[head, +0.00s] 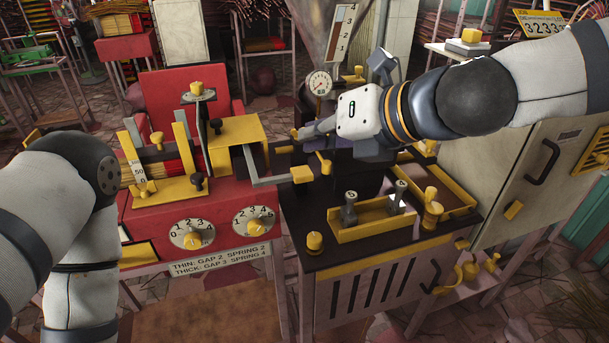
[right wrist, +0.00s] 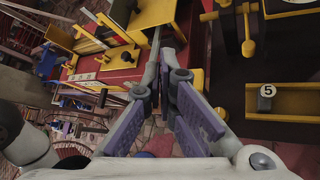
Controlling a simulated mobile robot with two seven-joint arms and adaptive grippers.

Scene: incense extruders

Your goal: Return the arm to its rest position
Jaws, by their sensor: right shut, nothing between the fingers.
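My right arm (head: 478,97) reaches in from the upper right of the head view. Its gripper (head: 302,133) points left above the dark-topped cabinet, near the yellow-handled crank (head: 302,174). In the right wrist view the fingers of this gripper (right wrist: 166,55) come together, shut and empty. Whether the fingertips touch anything is hard to tell. My left arm (head: 70,180) is bent at the left edge of the head view; its gripper is out of sight.
A red machine (head: 145,224) with yellow fittings and two dials stands left of the dark-topped cabinet (head: 290,215). A yellow tray (head: 345,235) with weights stands on the cabinet. A pressure gauge (head: 320,83) rises behind the gripper. A pale cabinet (head: 515,185) stands at right.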

